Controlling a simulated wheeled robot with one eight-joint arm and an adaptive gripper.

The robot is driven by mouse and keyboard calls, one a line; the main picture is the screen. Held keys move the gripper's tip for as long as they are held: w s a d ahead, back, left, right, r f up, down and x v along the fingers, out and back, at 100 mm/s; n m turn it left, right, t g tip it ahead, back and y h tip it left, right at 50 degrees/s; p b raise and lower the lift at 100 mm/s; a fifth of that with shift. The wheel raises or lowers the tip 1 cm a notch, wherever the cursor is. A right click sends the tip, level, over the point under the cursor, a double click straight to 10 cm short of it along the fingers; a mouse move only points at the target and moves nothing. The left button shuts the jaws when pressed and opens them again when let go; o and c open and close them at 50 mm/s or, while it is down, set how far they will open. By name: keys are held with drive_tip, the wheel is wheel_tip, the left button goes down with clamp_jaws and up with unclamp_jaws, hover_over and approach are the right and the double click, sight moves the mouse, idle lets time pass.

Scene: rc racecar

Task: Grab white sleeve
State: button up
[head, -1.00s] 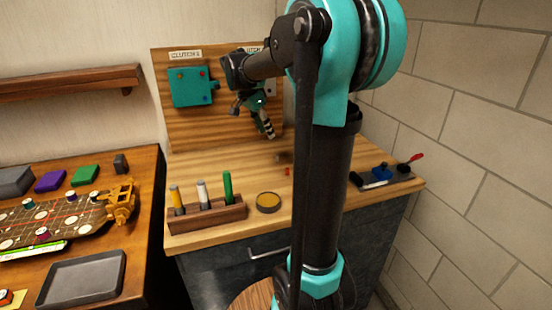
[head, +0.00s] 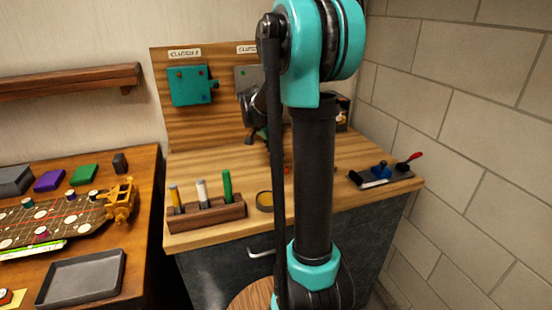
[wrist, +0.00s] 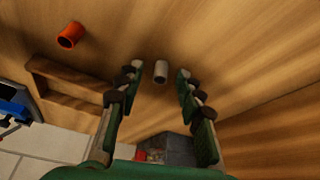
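The white sleeve (wrist: 161,72), a small pale grey-white hollow cylinder, shows in the wrist view on the wooden worktop. It lies in line with the gap between the fingertips of my gripper (wrist: 160,80). The green and dark fingers are apart, with nothing between them touching either side. The sleeve appears beyond the tips, though the exact distance is unclear. In the head view my arm hides the sleeve and most of the gripper.
A red-orange sleeve (wrist: 70,36) stands nearby, beside a wooden holder (wrist: 65,85). A dark box (wrist: 165,148) is at the wrist view's bottom.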

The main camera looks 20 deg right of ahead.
drive_tip(key=shift+c, duration=0.4)
drive_tip(key=c, duration=0.7)
drive_tip(key=shift+o, duration=0.2)
